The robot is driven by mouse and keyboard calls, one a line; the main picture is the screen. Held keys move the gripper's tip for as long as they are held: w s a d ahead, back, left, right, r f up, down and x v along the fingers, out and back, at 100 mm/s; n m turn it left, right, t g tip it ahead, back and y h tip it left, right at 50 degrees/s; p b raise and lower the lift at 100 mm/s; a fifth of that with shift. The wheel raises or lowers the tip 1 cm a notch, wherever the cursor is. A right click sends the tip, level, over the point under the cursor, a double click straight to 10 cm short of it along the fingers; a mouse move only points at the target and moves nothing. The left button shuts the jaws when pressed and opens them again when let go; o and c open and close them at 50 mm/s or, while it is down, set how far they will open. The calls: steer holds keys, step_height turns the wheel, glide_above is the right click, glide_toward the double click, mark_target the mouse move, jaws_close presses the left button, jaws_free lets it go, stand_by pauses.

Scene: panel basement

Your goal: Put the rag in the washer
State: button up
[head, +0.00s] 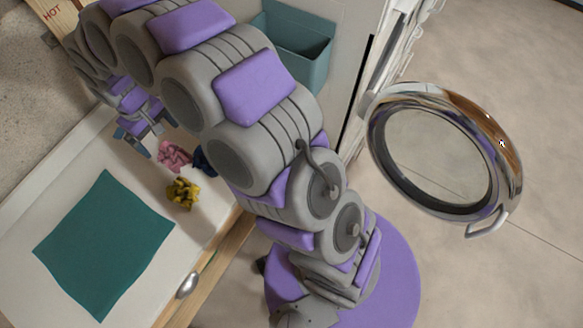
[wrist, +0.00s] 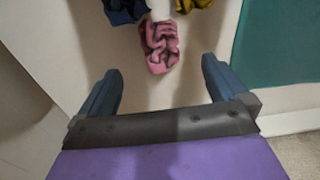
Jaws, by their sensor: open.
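Three crumpled cloths lie close together on a white top: a pink one (head: 174,155), a mustard-yellow one (head: 182,193) and a dark blue one (head: 204,162), partly hidden by my arm. I cannot tell which is the rag. My gripper (head: 138,133) is open and empty beside the pink cloth. In the wrist view, my gripper (wrist: 160,85) has its fingers apart, with the pink cloth (wrist: 159,46) beyond and between the tips, apart from them. The washer's round door (head: 445,150) stands open at the right; the washer's opening is hidden from this angle.
A flat teal cloth or mat (head: 105,245) lies on the white top. A spoon (head: 188,284) lies near its wooden edge. A teal bin (head: 300,45) is at the upper middle. Bare floor (head: 530,270) is free at the right.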

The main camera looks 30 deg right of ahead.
steer(key=s+d+r+m, duration=0.1)
steer(key=s+d+r, duration=0.4)
steer(key=s+d, duration=0.25)
steer(key=s+d+r+m, duration=0.2)
steer(key=s+d+r, duration=0.45)
steer(key=d, duration=0.25)
steer(key=s+d+m+g, duration=0.1)
steer(key=s+d, duration=0.3)
steer(key=s, duration=0.5)
steer(key=s+d+m, duration=0.2)
steer(key=s+d, duration=0.2)
steer(key=s, duration=0.6)
steer(key=shift+d+g, duration=0.25)
steer(key=shift+g, duration=0.15)
